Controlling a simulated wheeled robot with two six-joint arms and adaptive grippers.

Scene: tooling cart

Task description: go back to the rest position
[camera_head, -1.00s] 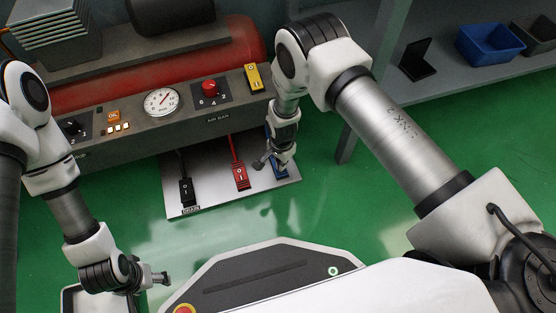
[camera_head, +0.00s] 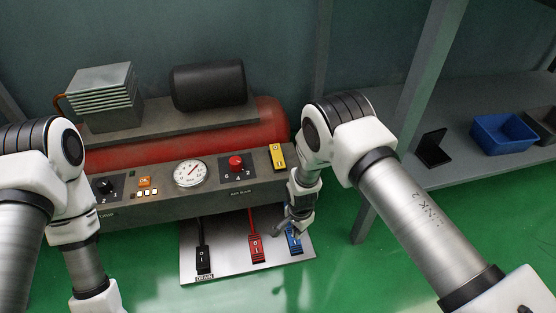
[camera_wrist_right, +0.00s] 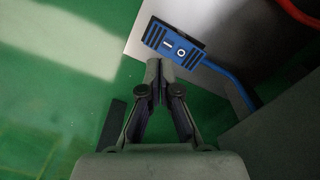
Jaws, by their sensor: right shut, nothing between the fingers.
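My right gripper (camera_head: 292,226) is at the right end of the grey pedal plate, close to the blue rocker switch (camera_head: 294,240). In the right wrist view the right gripper (camera_wrist_right: 158,66) has its fingertips together with nothing between them. The blue switch (camera_wrist_right: 174,46) lies just beyond the tips there; whether they touch it I cannot tell. My left arm comes down at the left edge of the head view, and its gripper is out of the frame below.
The grey plate (camera_head: 228,262) also bears a black switch (camera_head: 203,258) and a red switch (camera_head: 256,247). Behind it stands the compressor panel with a gauge (camera_head: 190,173), a red knob (camera_head: 236,162) and a yellow switch (camera_head: 277,156). A shelf with a blue bin (camera_head: 502,134) is at right.

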